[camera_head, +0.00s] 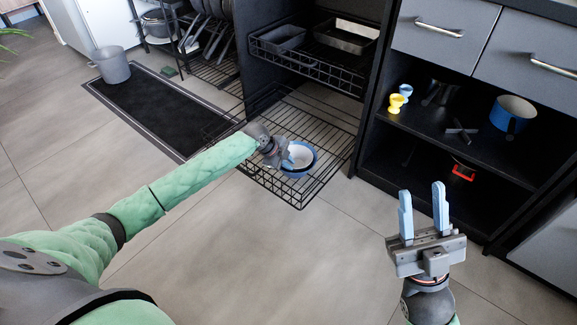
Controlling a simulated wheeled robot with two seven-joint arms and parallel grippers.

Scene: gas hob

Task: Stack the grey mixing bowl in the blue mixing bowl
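A blue bowl (312,162) sits on the pulled-out lower wire rack. A pale grey-white round shape (300,154) shows inside its blue rim. I cannot tell whether this is the grey bowl nested inside or the blue bowl's own lining. My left gripper (285,155) is at the left side of the bowl, overlapping its rim in view. Its fingertips are too small and hidden to tell whether they are open or shut. My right gripper (423,208) is open and empty, in front of the shelf cabinet, with its two blue fingers pointing up.
The lower wire rack (293,193) stands out over the floor. An upper rack holds dark trays (346,34). The right shelf holds a blue pot (512,113), yellow (394,104) and light-blue cups (406,90), and a red item (463,172) below. The front floor is clear.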

